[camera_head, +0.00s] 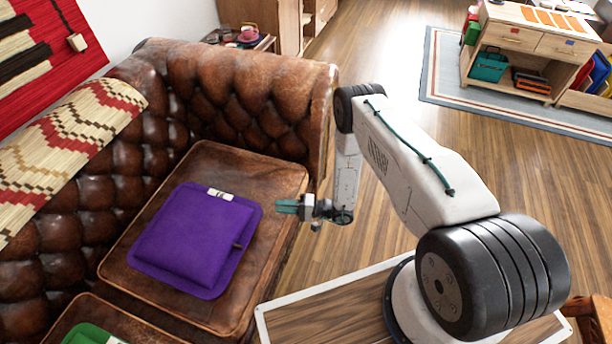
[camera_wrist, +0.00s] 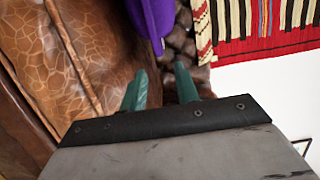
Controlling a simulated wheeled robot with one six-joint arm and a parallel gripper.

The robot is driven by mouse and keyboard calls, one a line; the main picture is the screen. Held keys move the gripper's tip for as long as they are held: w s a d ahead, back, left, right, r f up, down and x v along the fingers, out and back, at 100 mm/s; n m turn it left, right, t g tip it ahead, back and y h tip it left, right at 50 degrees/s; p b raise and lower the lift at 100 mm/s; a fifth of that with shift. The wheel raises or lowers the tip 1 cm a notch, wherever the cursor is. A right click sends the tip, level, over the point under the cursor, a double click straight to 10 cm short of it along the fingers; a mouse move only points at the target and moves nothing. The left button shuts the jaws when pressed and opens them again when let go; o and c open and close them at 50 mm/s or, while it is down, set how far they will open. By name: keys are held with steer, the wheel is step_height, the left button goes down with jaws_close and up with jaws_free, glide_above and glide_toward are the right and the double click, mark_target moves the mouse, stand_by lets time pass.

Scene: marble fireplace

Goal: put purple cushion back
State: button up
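The purple cushion (camera_head: 195,238) lies flat on the brown leather sofa seat (camera_head: 272,182), with a white tag at its top edge and a small dark tab on its right side. In the wrist view, part of the purple cushion (camera_wrist: 153,18) shows at the top, beyond the fingertips. My gripper (camera_head: 280,207) is beside the right edge of the cushion, its teal fingers pointing left toward it. The fingers also show in the wrist view (camera_wrist: 160,82), apart with nothing between them. I cannot tell whether a fingertip touches the cushion.
The tufted sofa back (camera_head: 115,125) and armrest (camera_head: 262,105) border the seat. A patterned throw (camera_head: 75,135) drapes over the back. A green item (camera_head: 90,335) lies on the nearer seat. A wooden unit (camera_head: 520,50) stands on a rug at the upper right. Wood floor (camera_head: 370,45) is open behind my arm.

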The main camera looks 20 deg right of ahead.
step_height(320, 180, up, 29)
steer(key=w+a+n+g, duration=0.25)
steer(key=n+g, duration=0.25)
steer(key=g, duration=0.4)
steer(key=s+d+r+n+g+h, duration=0.1)
steer(key=s+r+h, duration=0.1)
steer(key=r, duration=0.4)
steer(key=s+d+r+n+g+h, duration=0.1)
steer(key=s+r, duration=0.2)
steer(key=r, duration=0.3)
steer(key=s+d+r+h, duration=0.3)
steer(key=s+r+h, duration=0.1)
steer(key=s+r, duration=0.3)
steer(key=s+d+r+h, duration=0.2)
steer(key=s+r+h, duration=0.1)
steer(key=s+r, duration=0.4)
steer(key=s+d+r+m+t+h, duration=0.1)
steer(key=s+d+r+t+h, duration=0.1)
steer(key=s+d, duration=0.3)
steer(key=s+d+r+m+t+h, duration=0.1)
steer(key=s+d+r+t+h, duration=0.1)
steer(key=s, duration=0.7)
steer(key=d+t+h, duration=0.1)
steer(key=d+h, duration=0.1)
steer(key=d, duration=0.1)
steer(key=shift+h, duration=0.3)
steer(key=shift+s, duration=0.1)
